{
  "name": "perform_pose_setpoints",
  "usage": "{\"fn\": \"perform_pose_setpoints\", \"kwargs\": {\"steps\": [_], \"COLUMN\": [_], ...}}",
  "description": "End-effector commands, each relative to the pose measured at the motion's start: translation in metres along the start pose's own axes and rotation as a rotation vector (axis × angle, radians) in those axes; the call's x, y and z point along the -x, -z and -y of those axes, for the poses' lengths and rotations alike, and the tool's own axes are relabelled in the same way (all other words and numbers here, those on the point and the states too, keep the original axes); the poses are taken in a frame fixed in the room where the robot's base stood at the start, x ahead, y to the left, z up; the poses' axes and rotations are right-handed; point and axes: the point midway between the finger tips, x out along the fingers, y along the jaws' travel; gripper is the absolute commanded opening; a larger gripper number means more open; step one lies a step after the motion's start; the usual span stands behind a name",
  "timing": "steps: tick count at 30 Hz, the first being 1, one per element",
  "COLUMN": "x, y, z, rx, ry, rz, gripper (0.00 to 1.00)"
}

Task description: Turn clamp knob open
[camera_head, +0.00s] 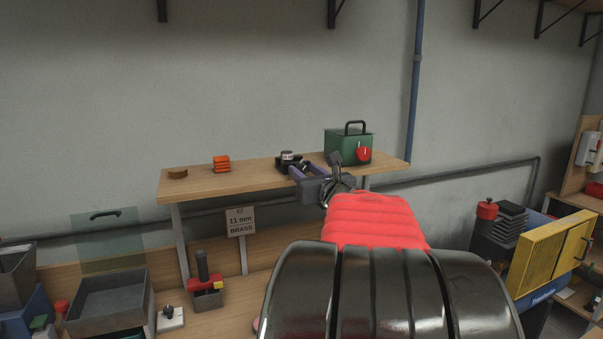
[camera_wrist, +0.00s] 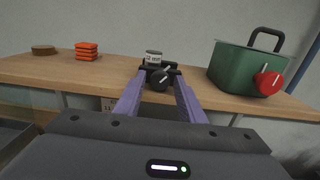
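A black clamp (camera_wrist: 174,70) with a grey-topped cylinder (camera_wrist: 153,57) in it stands on the wooden shelf. On its front is a round black knob (camera_wrist: 159,80) with a white pointer line slanting up to the right. My gripper (camera_wrist: 161,76) has its two purple fingers spread apart, pointing at the clamp. In the wrist view the knob shows between the fingertips; I cannot tell whether they touch it. In the head view the clamp (camera_head: 288,158) is partly hidden by my gripper (camera_head: 301,170).
A green box (camera_wrist: 240,66) with a black handle and red knob (camera_wrist: 268,83) stands right of the clamp. Orange stacked blocks (camera_wrist: 87,51) and a brown disc (camera_wrist: 44,50) lie left on the shelf (camera_head: 240,178). An "11 mm BRASS" sign (camera_head: 240,221) hangs below.

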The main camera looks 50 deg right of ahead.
Motion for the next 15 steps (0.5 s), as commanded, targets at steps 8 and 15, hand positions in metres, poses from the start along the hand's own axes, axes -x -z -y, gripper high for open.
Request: {"fn": "perform_pose_setpoints", "kwargs": {"steps": [8, 15], "x": [0.0002, 0.0002], "y": [0.0, 0.0], "z": [0.0, -0.0001], "rx": [0.0, 0.0], "ry": [0.0, 0.0], "rz": [0.0, 0.0], "gripper": [0.16, 0.03]}}
